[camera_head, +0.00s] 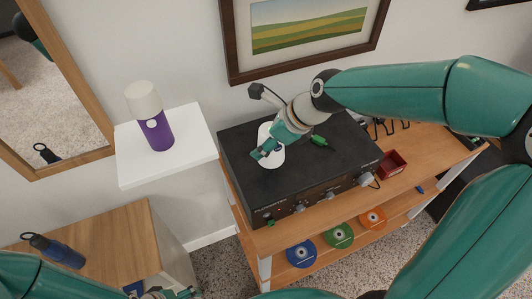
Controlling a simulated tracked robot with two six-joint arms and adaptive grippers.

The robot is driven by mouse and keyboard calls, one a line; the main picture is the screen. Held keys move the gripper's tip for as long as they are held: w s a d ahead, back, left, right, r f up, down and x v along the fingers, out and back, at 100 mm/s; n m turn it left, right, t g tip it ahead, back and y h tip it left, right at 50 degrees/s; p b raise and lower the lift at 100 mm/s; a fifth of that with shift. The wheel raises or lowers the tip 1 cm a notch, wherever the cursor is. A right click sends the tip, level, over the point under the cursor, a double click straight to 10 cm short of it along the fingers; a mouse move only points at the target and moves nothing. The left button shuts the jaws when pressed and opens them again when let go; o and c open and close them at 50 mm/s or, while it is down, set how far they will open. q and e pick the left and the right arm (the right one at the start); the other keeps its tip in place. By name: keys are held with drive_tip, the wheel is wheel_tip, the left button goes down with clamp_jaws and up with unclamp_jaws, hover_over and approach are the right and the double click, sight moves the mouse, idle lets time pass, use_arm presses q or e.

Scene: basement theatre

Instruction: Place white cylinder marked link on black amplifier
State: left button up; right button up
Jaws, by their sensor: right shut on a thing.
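The white cylinder (275,157) is at the left part of the black amplifier's top, partly hidden by my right gripper. My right gripper (267,149) is shut on it, reaching in from the right. The cylinder looks upright. I cannot tell whether its base touches the amplifier, and no marking on it is readable. The black amplifier (315,170) sits on the wooden shelf unit below the picture. My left gripper (170,293) shows only in part at the bottom edge, far from the amplifier, and its jaws are not clear.
A small green item (319,141) lies on the amplifier. A red tray (392,163) stands right of it on the wooden shelf unit (430,158). A dark blue bottle (55,251) lies on a wooden cabinet (120,240).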

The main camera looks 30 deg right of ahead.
drive_tip(key=shift+f+b, duration=0.4)
drive_tip(key=shift+f, duration=1.95)
drive_tip(key=o, duration=1.4)
drive_tip(key=shift+r, duration=0.15)
drive_tip(key=v, duration=1.2)
drive_tip(key=shift+p, duration=0.35)
